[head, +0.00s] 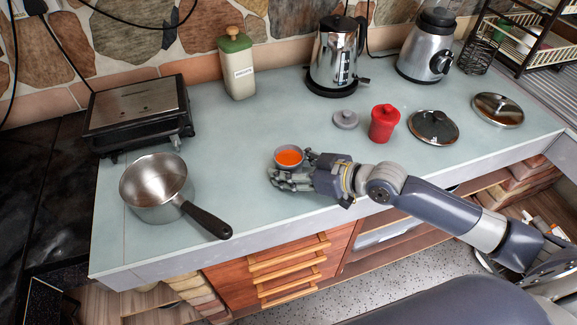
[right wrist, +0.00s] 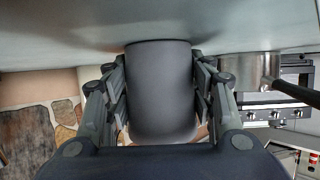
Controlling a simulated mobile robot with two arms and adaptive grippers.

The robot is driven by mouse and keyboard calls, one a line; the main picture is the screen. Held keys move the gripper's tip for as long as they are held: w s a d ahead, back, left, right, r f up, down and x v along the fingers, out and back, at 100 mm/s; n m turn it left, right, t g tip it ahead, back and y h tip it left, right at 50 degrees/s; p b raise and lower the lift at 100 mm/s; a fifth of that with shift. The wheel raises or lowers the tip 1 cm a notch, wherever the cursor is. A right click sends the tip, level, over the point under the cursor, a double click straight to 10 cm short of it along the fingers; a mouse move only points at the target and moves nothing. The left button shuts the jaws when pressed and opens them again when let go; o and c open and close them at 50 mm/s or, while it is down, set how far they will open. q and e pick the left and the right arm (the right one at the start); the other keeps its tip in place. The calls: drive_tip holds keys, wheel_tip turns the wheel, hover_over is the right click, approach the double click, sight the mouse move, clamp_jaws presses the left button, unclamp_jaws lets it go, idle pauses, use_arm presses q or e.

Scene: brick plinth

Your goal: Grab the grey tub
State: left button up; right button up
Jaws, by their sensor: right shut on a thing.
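The grey tub (head: 287,165) stands upright on the pale counter, with orange contents showing at its open top. My right gripper (head: 290,168) reaches in from the right and is shut on the tub, one finger on each side. In the right wrist view the tub's smooth dark grey side (right wrist: 160,90) fills the space between the two fingers (right wrist: 160,105). The head view does not clearly show any gap under the tub. My left gripper is not in view.
A steel saucepan (head: 154,184) stands to the left, its handle towards the front. Behind are a grill (head: 138,112), a canister (head: 237,68) and a kettle (head: 336,55). A grey lid (head: 346,119), red jar (head: 383,124) and pan lid (head: 434,127) lie right. Counter between saucepan and tub is clear.

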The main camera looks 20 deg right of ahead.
sight(278, 156)
drive_tip(key=shift+r, duration=0.2)
drive_tip(key=shift+r+b, duration=0.3)
drive_tip(key=shift+r, duration=1.2)
drive_tip(key=shift+s+a+r+b, duration=0.1)
drive_tip(key=shift+s+r+b, duration=0.15)
drive_tip(key=shift+s, duration=1.55)
drive_tip(key=shift+s+d+r+b, duration=0.1)
drive_tip(key=shift+s+b, duration=0.1)
drive_tip(key=shift+s, duration=1.65)
drive_tip(key=shift+s+a+r+b, duration=0.1)
drive_tip(key=shift+s+r+b, duration=0.15)
drive_tip(key=shift+s, duration=1.55)
drive_tip(key=shift+s+r+p, duration=0.15)
drive_tip(key=shift+s+p, duration=0.5)
drive_tip(key=shift+s, duration=0.55)
drive_tip(key=shift+s+r+p, duration=0.1)
drive_tip(key=shift+s+p, duration=0.55)
drive_tip(key=shift+s, duration=0.5)
